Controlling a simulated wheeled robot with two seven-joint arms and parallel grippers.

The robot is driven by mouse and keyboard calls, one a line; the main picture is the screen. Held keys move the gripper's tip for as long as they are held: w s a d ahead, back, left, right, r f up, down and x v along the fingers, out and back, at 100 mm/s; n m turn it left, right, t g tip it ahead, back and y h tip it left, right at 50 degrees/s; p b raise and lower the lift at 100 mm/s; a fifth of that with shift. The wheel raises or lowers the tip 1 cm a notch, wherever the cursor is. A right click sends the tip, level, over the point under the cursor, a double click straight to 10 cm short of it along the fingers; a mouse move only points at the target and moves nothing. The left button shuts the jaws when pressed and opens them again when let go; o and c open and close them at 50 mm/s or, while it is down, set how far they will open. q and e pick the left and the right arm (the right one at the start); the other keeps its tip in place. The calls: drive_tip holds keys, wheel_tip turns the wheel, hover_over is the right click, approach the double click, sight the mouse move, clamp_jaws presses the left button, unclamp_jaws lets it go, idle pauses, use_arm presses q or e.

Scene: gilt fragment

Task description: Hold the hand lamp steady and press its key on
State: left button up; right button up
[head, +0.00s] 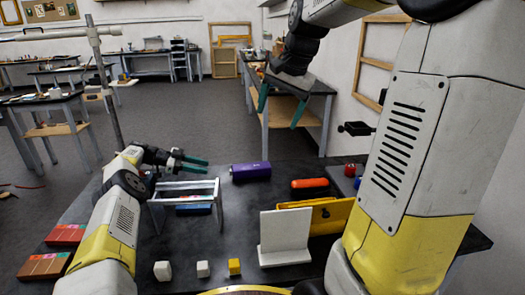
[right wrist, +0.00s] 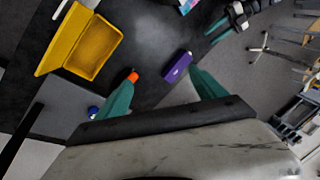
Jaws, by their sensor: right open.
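A purple block-like body (head: 250,171), which may be the hand lamp, lies on the dark table. It also shows in the right wrist view (right wrist: 177,66) with a small pale mark on its face, perhaps the key. An orange-red rounded bar (head: 310,183) lies to its right; I cannot tell for sure which is the lamp. My left gripper (head: 206,166) is open and empty, above the metal frame and left of the purple body. My right gripper (head: 279,119) is open and empty, raised above and beyond the purple body; its teal fingers also show in the right wrist view (right wrist: 160,92).
A white L-shaped bracket (head: 284,236) stands before an open yellow box (head: 331,217). Small white and yellow cubes (head: 234,266) sit at the front edge. A red knob (head: 350,170) is at the right.

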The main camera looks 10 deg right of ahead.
drive_tip(key=w+d+f+m+g, duration=0.1)
drive_tip(key=w+f+m, duration=0.2)
drive_tip(key=w, duration=0.7)
drive_tip(key=m+g+h, duration=0.2)
drive_tip(key=m+g, duration=0.1)
drive_tip(key=m, duration=0.5)
hover_over(265, 164)
drive_tip(key=f, duration=2)
drive_tip(key=shift+s+f, duration=0.25)
drive_tip(key=shift+f, duration=0.15)
drive_tip(key=shift+w+f, duration=0.1)
drive_tip(key=shift+f, duration=0.65)
wheel_tip(265, 164, down, 7)
drive_tip(key=shift+f, duration=0.15)
drive_tip(key=shift+c, duration=0.2)
use_arm(q)
drive_tip(key=shift+c, duration=0.3)
use_arm(e)
clamp_jaws()
use_arm(q)
clamp_jaws()
